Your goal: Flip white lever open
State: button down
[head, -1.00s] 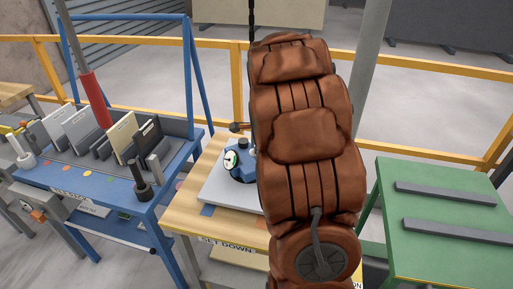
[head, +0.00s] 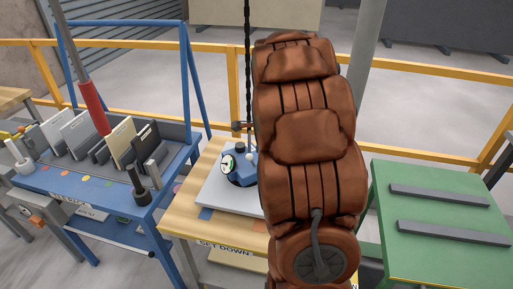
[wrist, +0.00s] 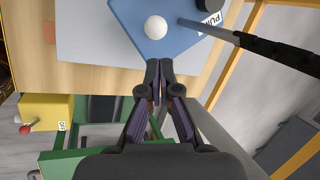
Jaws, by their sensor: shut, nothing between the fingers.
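A blue device with a round dial gauge (head: 227,165) stands on a light slab on the wooden table, partly hidden behind my arm in the head view. A small white part (head: 251,157) shows on it beside my arm. In the wrist view a round white knob (wrist: 156,27) shows from above on the blue body (wrist: 150,48). I cannot tell the lever's angle. My gripper (wrist: 159,66) is shut and empty, its fingertips just below the knob in the picture, apart from it. My gripper is hidden in the head view.
A black rod (wrist: 260,45) reaches across the right of the wrist view, near a "PUM" label (wrist: 209,18). A blue rack (head: 85,165) with upright slabs stands left, a green table (head: 430,240) right. A dark chain (head: 248,80) hangs behind my arm.

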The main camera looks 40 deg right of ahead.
jog(key=d+b+v, duration=0.1)
jog(key=b+v, duration=0.1)
jog(key=v, duration=0.9)
jog(key=shift+s+d+b, duration=0.35)
jog(key=shift+s+d, duration=0.05)
jog(key=shift+s, duration=0.05)
jog(key=s+a+f+n+g+y, duration=0.1)
jog(key=s+a+n, duration=0.25)
jog(key=a, duration=0.35)
jog(key=s+a+f+n+g, duration=0.1)
jog(key=s+a+n, duration=0.1)
jog(key=a+n, duration=0.35)
jog(key=s+a+f+n+g+y, duration=0.1)
jog(key=s+a+n, duration=0.15)
jog(key=a, duration=0.65)
jog(key=s+a+f+n+g, duration=0.1)
jog(key=s+a+f+n, duration=0.1)
jog(key=s+a+n, duration=0.3)
jog(key=s+a+f+n+g, duration=0.2)
jog(key=s+a+n, duration=0.3)
jog(key=s+n, duration=0.3)
jog(key=s, duration=0.3)
jog(key=shift+s+f+h, duration=0.3)
jog(key=shift+s+h, duration=0.05)
jog(key=shift+h, duration=0.05)
